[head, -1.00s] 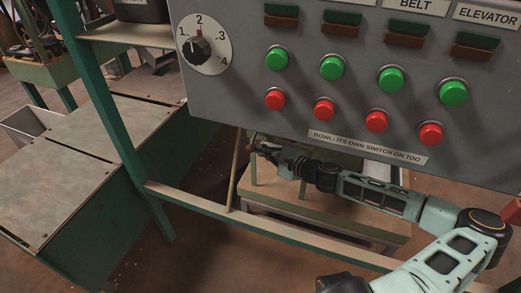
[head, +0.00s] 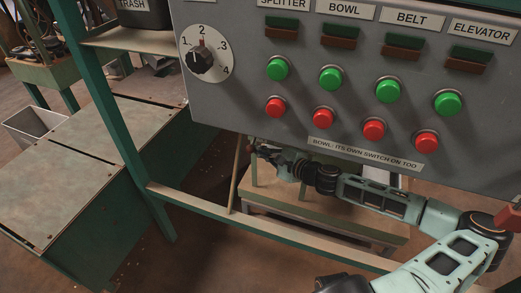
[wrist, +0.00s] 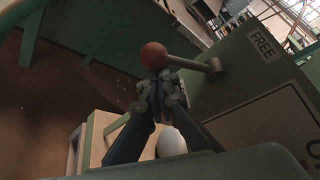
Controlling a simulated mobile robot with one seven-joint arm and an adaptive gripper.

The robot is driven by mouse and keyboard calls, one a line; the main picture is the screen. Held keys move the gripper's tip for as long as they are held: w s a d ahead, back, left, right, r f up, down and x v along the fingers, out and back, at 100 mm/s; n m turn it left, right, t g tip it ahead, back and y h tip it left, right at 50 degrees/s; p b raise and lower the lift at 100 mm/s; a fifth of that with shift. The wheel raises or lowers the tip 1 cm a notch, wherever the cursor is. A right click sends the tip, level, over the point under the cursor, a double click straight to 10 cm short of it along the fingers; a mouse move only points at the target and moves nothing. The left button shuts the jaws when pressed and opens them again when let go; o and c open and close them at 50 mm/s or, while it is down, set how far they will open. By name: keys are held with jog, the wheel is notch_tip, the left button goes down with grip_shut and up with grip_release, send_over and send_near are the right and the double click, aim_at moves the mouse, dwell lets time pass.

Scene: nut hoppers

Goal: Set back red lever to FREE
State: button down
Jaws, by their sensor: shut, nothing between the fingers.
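In the wrist view the lever has a red ball knob (wrist: 154,55) on a grey rod (wrist: 195,65). The rod joins a pivot on the side of a greenish box, which carries a white FREE label (wrist: 263,45). My gripper (wrist: 158,80) is shut, with its fingertips right at the near side of the knob, partly overlapping it in the picture. I cannot tell whether they touch it. In the head view my gripper (head: 262,150) reaches in below the grey control panel, too small there for the lever to be made out clearly.
The grey control panel (head: 240,100) with a dial (head: 204,56) and green and red buttons hangs above my arm. A green frame post (head: 113,130) and cross rail (head: 190,204) stand near. A pale round object (wrist: 172,142) lies behind my fingers.

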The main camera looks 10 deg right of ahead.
jog(key=shift+s+a+r+p, duration=0.2)
jog(key=shift+r+p, duration=0.4)
jog(key=shift+r, duration=0.05)
jog(key=shift+s+a+r+p, duration=0.15)
jog(key=shift+s+r+p, duration=0.05)
jog(key=shift+r+p, duration=0.4)
jog(key=shift+d, duration=0.1)
jog(key=s+d, duration=0.7)
jog(key=s, duration=0.5)
jog(key=shift+s+d+r, duration=0.35)
jog(key=shift+d+r, duration=0.05)
jog(key=shift+w+d, duration=0.1)
